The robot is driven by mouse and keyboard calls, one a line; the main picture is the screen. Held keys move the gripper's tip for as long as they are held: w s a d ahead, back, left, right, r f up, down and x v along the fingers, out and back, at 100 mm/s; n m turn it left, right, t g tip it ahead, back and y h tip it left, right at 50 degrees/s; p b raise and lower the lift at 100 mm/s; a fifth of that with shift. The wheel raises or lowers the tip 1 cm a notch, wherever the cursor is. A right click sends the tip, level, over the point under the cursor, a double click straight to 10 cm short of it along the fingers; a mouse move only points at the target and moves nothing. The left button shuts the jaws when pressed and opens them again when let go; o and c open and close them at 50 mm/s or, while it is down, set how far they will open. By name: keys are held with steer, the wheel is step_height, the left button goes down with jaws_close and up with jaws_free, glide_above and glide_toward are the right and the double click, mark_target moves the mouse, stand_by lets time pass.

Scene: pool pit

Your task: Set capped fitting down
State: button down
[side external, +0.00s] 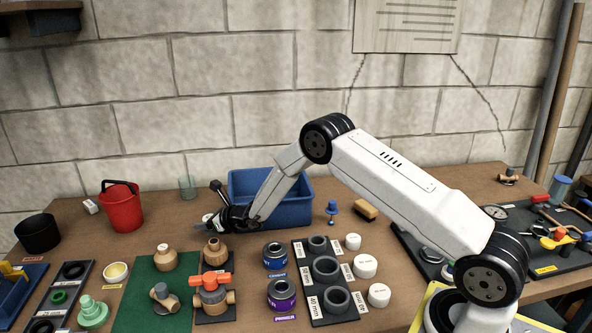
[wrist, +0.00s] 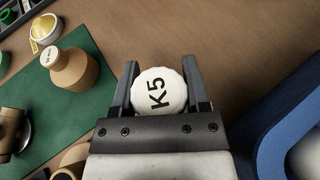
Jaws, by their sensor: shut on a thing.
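My gripper (side external: 214,218) is above the table, left of the blue bin, in the side view. In the wrist view my gripper (wrist: 160,66) is shut on the capped fitting, whose white cap (wrist: 158,92) marked K5 sits between the two fingers. The green mat (side external: 134,290) is to the front left of the gripper. A tan fitting (side external: 165,257) stands on it, and shows in the wrist view (wrist: 68,70) with a small pale top.
The blue bin (side external: 310,187) is close right of my gripper. An orange-handled valve (side external: 211,290), a tan fitting (side external: 215,251) and blue and purple cans (side external: 281,294) stand in front. A red bucket (side external: 121,208) is left. Bare tabletop lies between bucket and mat.

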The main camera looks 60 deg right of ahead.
mark_target(207, 231)
steer(key=shift+w+f, duration=0.1)
steer(key=shift+f, duration=1.5)
steer(key=shift+f, duration=0.2)
steer(key=shift+c, duration=0.3)
jaws_free()
steer(key=shift+r, duration=0.2)
steer(key=shift+v, duration=6)
